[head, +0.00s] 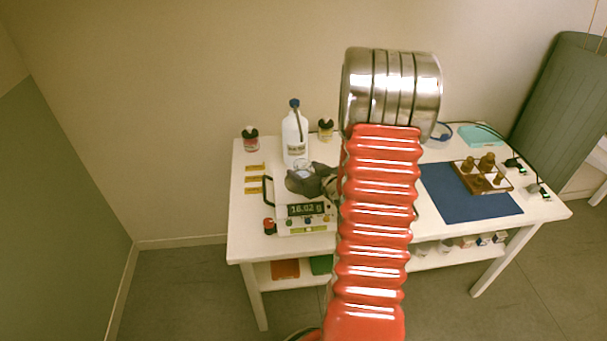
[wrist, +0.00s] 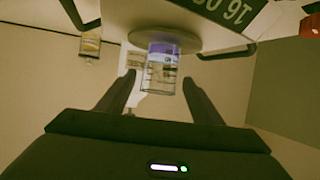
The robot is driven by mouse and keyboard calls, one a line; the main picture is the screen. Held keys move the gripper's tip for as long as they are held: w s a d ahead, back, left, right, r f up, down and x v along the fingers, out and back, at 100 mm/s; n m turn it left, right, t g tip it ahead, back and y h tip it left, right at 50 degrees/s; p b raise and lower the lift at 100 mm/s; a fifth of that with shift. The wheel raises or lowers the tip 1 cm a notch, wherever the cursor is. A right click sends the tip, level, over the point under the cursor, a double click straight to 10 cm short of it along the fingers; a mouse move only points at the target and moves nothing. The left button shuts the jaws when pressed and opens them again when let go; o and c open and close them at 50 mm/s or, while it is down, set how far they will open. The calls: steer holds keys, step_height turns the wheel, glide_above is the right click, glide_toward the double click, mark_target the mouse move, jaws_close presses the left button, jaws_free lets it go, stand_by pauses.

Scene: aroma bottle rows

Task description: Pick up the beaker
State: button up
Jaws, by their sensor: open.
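The beaker (wrist: 162,78) is clear, with printed marks and a purple band near its base. It stands on the round pan (wrist: 155,38) of the scale; the wrist picture is upside down. My gripper (wrist: 159,82) is open, with one finger on each side of the beaker in that view and a gap on both sides. How deep the fingers reach around it is unclear. In the head view my dark gripper (head: 308,182) is over the scale (head: 325,222), which reads about 16.02 g, and it hides most of the beaker's surroundings.
A white bottle (head: 295,138) stands close behind the scale. Small jars (head: 251,139) (head: 325,130) stand at the back. A blue mat (head: 455,205) with a wooden rack (head: 482,185) lies at the right. Yellow strips (head: 254,180) lie at the left.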

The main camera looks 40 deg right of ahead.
steer(key=shift+x, duration=1.2)
steer(key=shift+c, duration=0.5)
